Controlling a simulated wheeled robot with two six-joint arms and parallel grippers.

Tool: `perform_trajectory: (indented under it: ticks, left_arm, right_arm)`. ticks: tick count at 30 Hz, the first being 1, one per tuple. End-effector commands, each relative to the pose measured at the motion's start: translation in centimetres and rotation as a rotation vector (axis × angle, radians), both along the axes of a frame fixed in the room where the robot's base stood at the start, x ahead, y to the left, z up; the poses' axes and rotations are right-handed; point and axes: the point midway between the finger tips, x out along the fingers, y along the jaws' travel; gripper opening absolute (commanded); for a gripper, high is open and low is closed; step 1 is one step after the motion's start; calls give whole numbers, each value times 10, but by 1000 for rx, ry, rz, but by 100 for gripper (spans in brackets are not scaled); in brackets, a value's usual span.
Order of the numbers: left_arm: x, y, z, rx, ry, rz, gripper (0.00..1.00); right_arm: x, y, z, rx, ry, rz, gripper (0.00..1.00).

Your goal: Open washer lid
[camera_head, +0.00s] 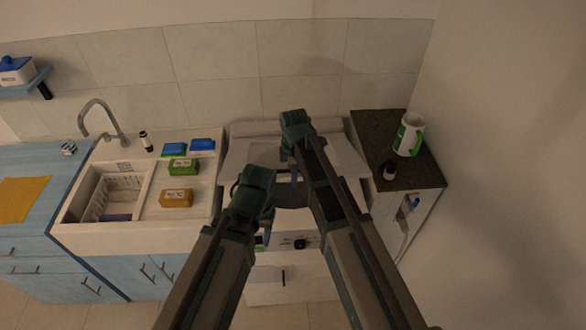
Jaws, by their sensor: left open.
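The white washer (285,273) stands in the middle against the tiled wall, with a control strip and a dark knob (300,243) on its front. Its pale top with the lid (260,155) lies behind and between my arms, which hide much of it. I cannot tell whether the lid is fully down. My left gripper (264,224) is open over the front part of the washer, near its front edge. My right gripper (289,160) is farther back over the washer top; its fingers are mostly hidden by its own arm, and I see no contact with the lid.
Left of the washer is a sink counter (150,225) with a faucet, a dish rack and several sponges. A wall closes the right side.

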Motion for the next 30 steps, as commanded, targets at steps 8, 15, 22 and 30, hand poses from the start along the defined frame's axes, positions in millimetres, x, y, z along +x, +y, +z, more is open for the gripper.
perform_trajectory:
  ticks: [8,15,22,30]
  left_arm:
    - [0,0,-52,0,0,0,50]
    - [0,0,-90,0,0,0,50]
    - [0,0,-124,0,0,0,50]
    - [0,0,-150,0,0,0,50]
  right_arm:
    - [-21,0,-52,0,0,0,47]
    - [-34,-1,-89,0,-8,0,47]
    - [-44,-1,-123,-1,-47,-1,47]
    - [-49,0,-147,0,-103,0,47]
